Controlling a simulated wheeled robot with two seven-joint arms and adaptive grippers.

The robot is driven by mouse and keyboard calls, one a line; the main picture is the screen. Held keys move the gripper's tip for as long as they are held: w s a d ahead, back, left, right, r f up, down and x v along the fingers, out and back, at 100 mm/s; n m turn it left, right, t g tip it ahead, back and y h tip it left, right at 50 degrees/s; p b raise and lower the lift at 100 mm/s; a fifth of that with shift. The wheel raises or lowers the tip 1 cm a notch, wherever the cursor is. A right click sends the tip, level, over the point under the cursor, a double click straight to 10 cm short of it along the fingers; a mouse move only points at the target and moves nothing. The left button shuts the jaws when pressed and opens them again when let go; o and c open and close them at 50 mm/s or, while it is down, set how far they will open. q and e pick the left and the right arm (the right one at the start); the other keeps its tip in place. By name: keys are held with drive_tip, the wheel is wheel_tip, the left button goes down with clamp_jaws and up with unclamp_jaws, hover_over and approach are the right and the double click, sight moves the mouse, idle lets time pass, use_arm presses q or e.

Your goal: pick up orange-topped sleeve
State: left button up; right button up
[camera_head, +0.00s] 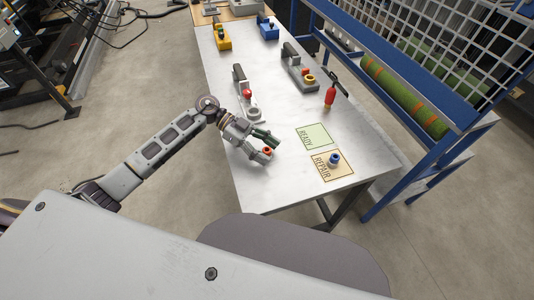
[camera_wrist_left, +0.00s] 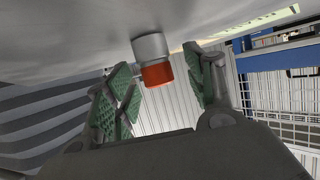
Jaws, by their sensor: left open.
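The orange-topped sleeve (camera_head: 267,151) stands on the table near its left edge, between the fingertips of my left gripper (camera_head: 269,147). In the left wrist view, which looks upside down, the sleeve (camera_wrist_left: 153,60) has a pale grey body and an orange-red end. It lies between the two green-padded fingers of the gripper (camera_wrist_left: 165,85). The fingers are open, with a visible gap on each side of the sleeve. My right gripper is not in view.
A green READY mat (camera_head: 312,134) and a tan REPAIR mat (camera_head: 340,172) with a blue-topped sleeve (camera_head: 334,159) lie to the right. A red-handled tool (camera_head: 330,95) and grey fixtures (camera_head: 298,68) stand farther back. A blue rack (camera_head: 385,124) with green turf rolls borders the table's right side.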

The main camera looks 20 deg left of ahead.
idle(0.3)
use_arm(q)
drive_tip(key=c, duration=1.1)
drive_tip(key=shift+r, duration=0.15)
drive_tip(key=shift+c, duration=0.2)
